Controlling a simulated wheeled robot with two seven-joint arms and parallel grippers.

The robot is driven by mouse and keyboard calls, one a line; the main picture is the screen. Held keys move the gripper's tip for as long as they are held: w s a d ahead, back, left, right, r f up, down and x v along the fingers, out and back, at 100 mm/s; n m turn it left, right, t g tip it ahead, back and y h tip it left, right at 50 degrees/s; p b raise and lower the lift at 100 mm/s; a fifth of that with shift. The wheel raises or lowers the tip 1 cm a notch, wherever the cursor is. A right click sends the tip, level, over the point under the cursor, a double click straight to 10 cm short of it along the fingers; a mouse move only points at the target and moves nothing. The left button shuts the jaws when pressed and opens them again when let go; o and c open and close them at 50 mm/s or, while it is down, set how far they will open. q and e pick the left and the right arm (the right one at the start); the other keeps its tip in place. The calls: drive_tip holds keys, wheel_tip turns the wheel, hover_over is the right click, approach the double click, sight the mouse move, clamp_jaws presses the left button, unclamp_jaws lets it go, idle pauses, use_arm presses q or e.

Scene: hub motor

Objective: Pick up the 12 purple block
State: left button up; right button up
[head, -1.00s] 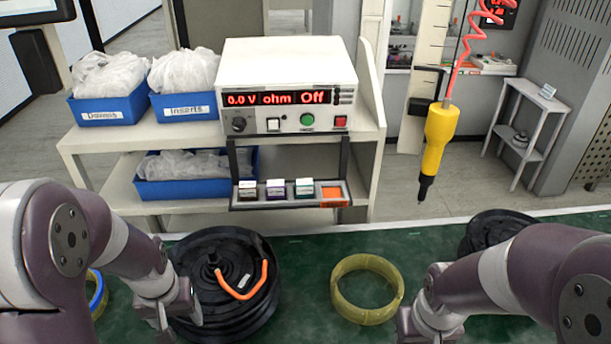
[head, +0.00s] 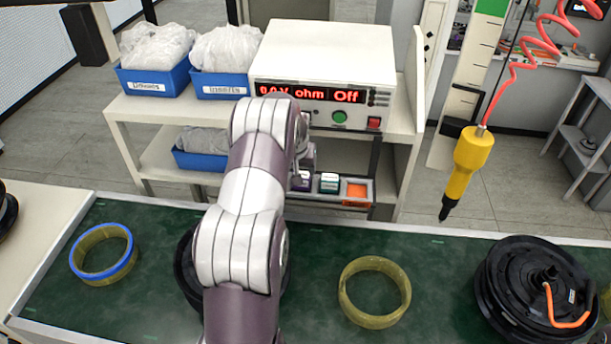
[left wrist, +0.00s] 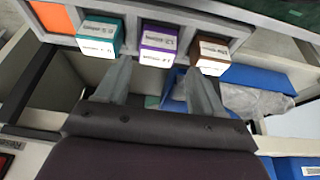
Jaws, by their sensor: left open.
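The purple block (left wrist: 159,44) sits in a small tray (left wrist: 258,48) between a teal block and a brown one, with a white label on its top. In the left wrist view my left gripper (left wrist: 163,74) is open and empty. Its two fingers point toward the purple block, one on either side of its line, and the block appears just beyond the fingertips. In the head view the purple block (head: 300,183) is partly hidden by my left arm, and the left gripper is mostly hidden too. My right gripper is not in view.
The teal block (left wrist: 100,36) and brown block (left wrist: 211,52) flank closely. An orange pad (head: 357,191) lies in the tray. The meter box (head: 325,60) stands above on the shelf. A yellow tool (head: 466,162) hangs right. Rings and black motors lie on the green bench (head: 440,260).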

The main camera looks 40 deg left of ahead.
sight(306, 175)
use_arm(q)
drive_tip(key=p+x, duration=0.2)
drive_tip(key=x, duration=0.1)
drive_tip(key=p+x, duration=0.1)
drive_tip(key=x, duration=0.1)
drive_tip(key=shift+w+d, duration=0.2)
drive_tip(key=shift+w, duration=0.1)
drive_tip(key=shift+a+f, duration=0.3)
drive_tip(key=shift+f, duration=0.15)
drive_tip(key=shift+w+d, duration=0.1)
drive_tip(key=shift+d, duration=0.1)
drive_tip(key=c, duration=0.8)
drive_tip(key=shift+r, duration=0.1)
drive_tip(key=shift+a, duration=0.1)
